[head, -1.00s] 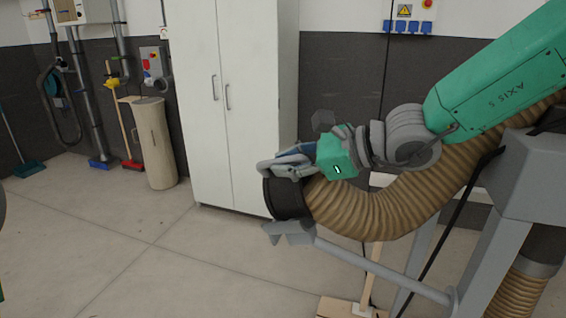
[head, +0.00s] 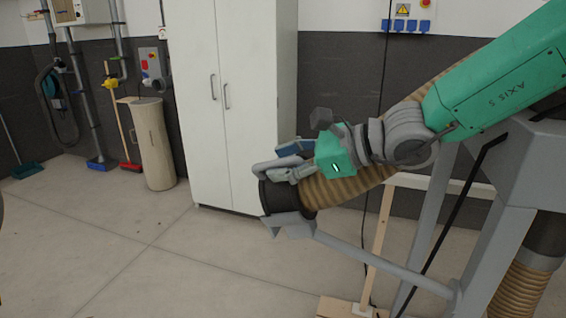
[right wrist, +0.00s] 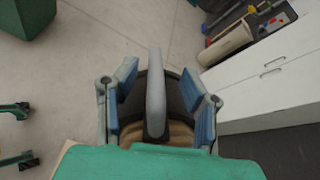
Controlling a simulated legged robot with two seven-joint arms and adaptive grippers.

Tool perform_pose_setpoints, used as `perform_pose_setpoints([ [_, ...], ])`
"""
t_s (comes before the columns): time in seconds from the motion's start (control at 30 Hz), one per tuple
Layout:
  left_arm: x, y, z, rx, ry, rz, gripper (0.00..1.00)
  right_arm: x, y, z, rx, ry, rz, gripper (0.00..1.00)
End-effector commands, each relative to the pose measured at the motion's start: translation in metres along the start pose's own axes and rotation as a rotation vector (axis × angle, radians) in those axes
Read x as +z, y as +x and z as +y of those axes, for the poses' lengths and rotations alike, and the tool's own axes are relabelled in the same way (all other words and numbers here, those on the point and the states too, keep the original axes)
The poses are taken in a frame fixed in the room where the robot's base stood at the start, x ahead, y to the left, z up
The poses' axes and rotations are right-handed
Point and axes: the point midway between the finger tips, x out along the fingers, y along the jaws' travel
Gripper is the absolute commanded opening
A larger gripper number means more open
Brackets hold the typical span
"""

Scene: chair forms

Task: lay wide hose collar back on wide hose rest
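The wide hose collar (head: 279,196) is a black ring on the end of a tan ribbed hose (head: 340,190), with a grey handle bar (right wrist: 155,92) raised above it. It sits directly over the wide hose rest (head: 287,225), a grey angled cradle on the end of a grey bar, and appears to touch it. My right gripper (head: 292,160) is above the collar. In the right wrist view its blue-padded fingers (right wrist: 162,105) stand wide apart on either side of the handle bar, with gaps. The rest's inside is hidden by the collar. My left gripper is not in view.
A grey stand (head: 505,185) holds the rest's bar (head: 385,262) at right. A white cabinet (head: 225,110) stands behind the collar.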

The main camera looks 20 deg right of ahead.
Motion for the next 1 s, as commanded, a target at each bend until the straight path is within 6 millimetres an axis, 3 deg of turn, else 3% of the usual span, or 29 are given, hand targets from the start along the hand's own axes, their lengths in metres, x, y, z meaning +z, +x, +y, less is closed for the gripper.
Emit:
perform_pose_setpoints([
  [0.23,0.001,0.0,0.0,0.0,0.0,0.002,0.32,-0.001,0.001,0.001,0.002,0.001,0.004,0.38],
  [0.37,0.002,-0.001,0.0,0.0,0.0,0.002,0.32,-0.002,-0.01,0.0,0.0,0.003,0.002,0.38],
  [0.77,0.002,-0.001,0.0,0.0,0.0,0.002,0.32,-0.001,-0.091,-0.001,-0.003,-0.002,-0.004,0.38],
  [1.0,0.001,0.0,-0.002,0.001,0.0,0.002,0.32,-0.001,-0.11,0.0,0.004,0.002,0.0,0.38],
])
